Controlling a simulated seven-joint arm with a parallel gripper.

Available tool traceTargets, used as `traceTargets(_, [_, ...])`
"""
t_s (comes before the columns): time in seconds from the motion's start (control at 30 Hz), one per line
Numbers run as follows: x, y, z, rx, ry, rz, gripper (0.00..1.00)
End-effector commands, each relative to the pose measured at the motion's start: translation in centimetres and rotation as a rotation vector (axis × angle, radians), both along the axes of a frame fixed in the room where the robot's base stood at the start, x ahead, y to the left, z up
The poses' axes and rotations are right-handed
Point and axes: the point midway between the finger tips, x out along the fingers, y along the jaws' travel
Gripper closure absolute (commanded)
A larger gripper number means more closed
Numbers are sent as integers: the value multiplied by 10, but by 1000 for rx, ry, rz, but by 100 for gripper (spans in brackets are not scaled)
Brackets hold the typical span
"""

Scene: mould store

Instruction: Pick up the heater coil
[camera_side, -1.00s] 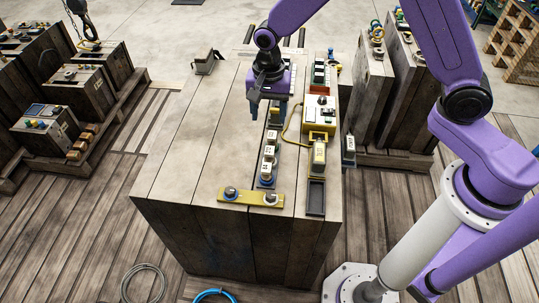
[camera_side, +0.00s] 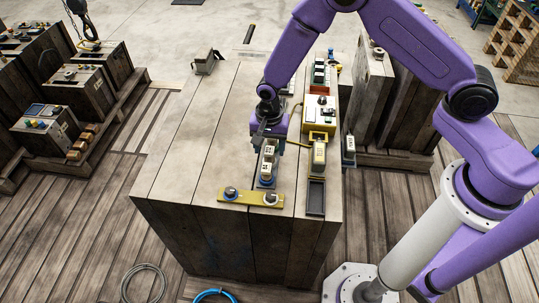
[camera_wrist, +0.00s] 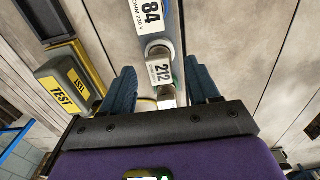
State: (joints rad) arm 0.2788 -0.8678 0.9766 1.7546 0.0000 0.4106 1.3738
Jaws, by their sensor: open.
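A row of small white-labelled parts lies in a narrow strip on the wooden block top. In the wrist view, one part (camera_wrist: 150,18) reads "84" with "OHM 230 V", and another (camera_wrist: 160,71) reads "212". In the side view, labelled parts (camera_side: 268,165) show just in front of my gripper (camera_side: 264,141). I cannot tell which of them is the heater coil. My gripper is open, its two blue fingers on either side of the "212" part in the wrist view (camera_wrist: 160,70). I see no contact. The rear of the row is hidden by my gripper in the side view.
A yellow bar (camera_side: 245,196) with two round fittings lies at the front. A dark tray (camera_side: 316,196) is beside it.

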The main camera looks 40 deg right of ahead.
Motion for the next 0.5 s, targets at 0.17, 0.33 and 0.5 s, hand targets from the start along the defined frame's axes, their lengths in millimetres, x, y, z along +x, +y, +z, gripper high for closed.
traceTargets(0.17, [-1,-1,-21,-1,1,-1,39])
traceTargets(0.33, [0,0,-27,1,-1,0,39])
traceTargets(0.5, [0,0,-26,1,-1,-1,39])
